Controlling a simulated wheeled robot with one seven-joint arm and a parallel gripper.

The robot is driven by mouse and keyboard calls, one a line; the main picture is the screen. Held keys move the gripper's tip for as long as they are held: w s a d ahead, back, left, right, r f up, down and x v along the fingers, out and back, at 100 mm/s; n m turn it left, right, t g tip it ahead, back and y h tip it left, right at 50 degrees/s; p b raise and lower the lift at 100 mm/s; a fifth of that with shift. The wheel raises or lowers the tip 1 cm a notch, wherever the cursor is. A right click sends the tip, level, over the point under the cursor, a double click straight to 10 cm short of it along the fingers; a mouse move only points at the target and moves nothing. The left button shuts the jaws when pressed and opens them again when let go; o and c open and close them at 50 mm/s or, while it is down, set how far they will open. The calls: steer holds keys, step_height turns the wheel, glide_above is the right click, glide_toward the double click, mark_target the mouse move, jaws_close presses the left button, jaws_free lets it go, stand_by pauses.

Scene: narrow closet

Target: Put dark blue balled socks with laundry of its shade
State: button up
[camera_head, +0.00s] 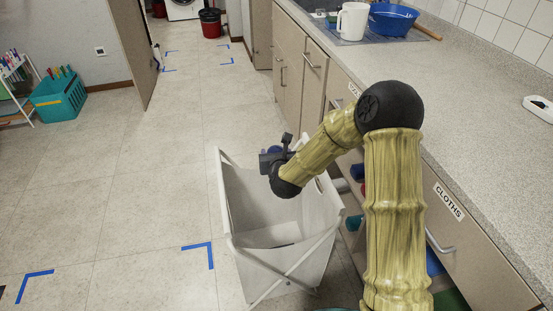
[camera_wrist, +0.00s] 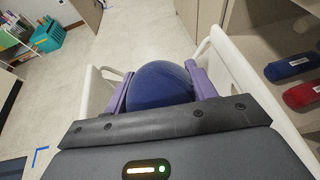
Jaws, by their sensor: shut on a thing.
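The dark blue balled socks (camera_wrist: 160,84) show in the wrist view as a round dark blue ball between the two purple fingers of my gripper (camera_wrist: 161,88). The fingers are shut on it from both sides. In the head view my gripper (camera_head: 275,152) is over the upper part of a white-framed laundry hamper (camera_head: 228,205), near its far rim; only a bit of the blue ball shows there. The hamper has pale fabric sides and a dark item (camera_head: 284,245) low inside, too small to identify. The hamper's white frame also shows on both sides of my gripper in the wrist view (camera_wrist: 233,70).
A counter (camera_head: 480,130) with drawers runs along the right, with a white jug (camera_head: 352,21) and a blue bowl (camera_head: 392,19) on it. Rolled blue (camera_wrist: 292,66) and red (camera_wrist: 303,93) items lie in an open shelf beside the hamper. The floor to the left is clear; a teal basket (camera_head: 58,98) stands further back.

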steer(key=shift+d, duration=0.1)
step_height(320, 180, down, 6)
steer(key=b, duration=0.3)
steer(key=shift+b, duration=0.35)
steer(key=o, duration=1.1)
steer(key=shift+c, duration=0.2)
